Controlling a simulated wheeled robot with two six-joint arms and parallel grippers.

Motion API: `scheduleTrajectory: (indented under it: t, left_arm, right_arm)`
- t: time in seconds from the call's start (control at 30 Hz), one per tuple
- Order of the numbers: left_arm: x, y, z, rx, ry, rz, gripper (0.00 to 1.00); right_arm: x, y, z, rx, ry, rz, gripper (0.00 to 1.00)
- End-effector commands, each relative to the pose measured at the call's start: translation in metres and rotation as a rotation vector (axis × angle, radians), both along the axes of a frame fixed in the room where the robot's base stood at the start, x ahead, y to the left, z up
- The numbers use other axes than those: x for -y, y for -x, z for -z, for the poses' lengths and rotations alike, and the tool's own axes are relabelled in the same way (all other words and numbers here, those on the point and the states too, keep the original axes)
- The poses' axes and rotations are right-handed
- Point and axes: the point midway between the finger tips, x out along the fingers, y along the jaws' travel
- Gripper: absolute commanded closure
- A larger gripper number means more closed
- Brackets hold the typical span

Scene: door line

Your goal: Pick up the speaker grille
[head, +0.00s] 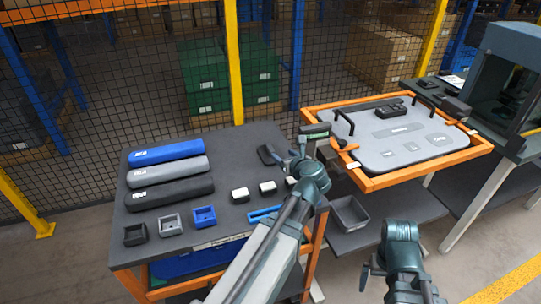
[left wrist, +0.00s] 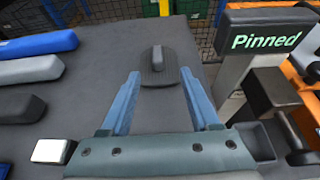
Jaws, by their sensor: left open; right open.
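The likely speaker grille is a dark, ribbed, rounded plate with a raised grip bar (left wrist: 158,68), lying on the dark table top. In the head view it is a small dark piece (head: 266,154) beside my left gripper (head: 284,160). In the left wrist view, my left gripper (left wrist: 159,74) is open, its two blue fingers on either side of the plate's near part. I cannot tell whether they touch it. My right gripper (head: 371,270) is open and empty, low in front of the tables.
Blue (head: 166,152), grey (head: 168,171) and black (head: 170,193) long pieces lie on the table's left. Small bins (head: 170,224) and white-topped blocks (head: 240,195) stand nearer. A "Pinned" sign (left wrist: 267,38) rises right of the plate. A door panel (head: 400,140) rests in an orange frame.

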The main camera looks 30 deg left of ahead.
Motion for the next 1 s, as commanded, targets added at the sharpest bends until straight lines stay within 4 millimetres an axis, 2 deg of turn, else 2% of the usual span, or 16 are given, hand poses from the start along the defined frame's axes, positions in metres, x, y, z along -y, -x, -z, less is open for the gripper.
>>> scheduleTrajectory:
  t: [0.5, 0.87, 1.0]
  left_arm:
    - [-0.055, -0.048, 0.031, 0.0, -0.004, 0.002, 0.38]
    - [-0.062, -0.053, 0.034, -0.001, -0.005, 0.004, 0.38]
    - [-0.073, -0.059, 0.04, 0.0, -0.005, 0.002, 0.38]
  right_arm:
    - [0.0, 0.0, 0.032, 0.0, 0.0, 0.0, 0.0]
    - [0.0, 0.0, 0.034, 0.0, 0.0, 0.0, 0.0]
    - [0.0, 0.0, 0.041, 0.0, 0.0, 0.0, 0.0]
